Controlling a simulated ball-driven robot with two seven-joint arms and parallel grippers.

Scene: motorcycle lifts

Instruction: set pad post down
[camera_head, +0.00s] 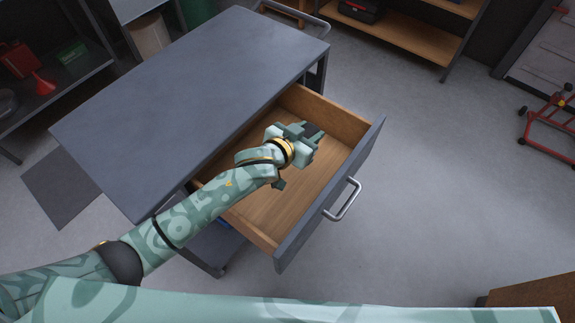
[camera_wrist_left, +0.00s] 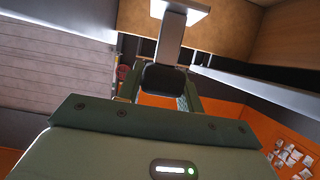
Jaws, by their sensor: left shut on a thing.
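My left gripper (camera_head: 308,135) is over the open wooden drawer (camera_head: 290,200) of the grey workbench and is shut on the pad post. In the left wrist view the pad post (camera_wrist_left: 171,40) has a black rubber pad (camera_wrist_left: 164,78) between the two fingers, a grey stem and a pale square plate at its far end. In the head view only a dark bit of the post (camera_head: 313,128) shows at the gripper; the rest is hidden. I cannot tell whether the post touches the drawer floor. My right gripper is not in view.
The workbench top (camera_head: 190,100) is bare. The drawer front with its metal handle (camera_head: 343,200) stands out into the room. The visible drawer floor is empty. Shelves stand at the back, and a red wheeled frame (camera_head: 552,125) is at the far right.

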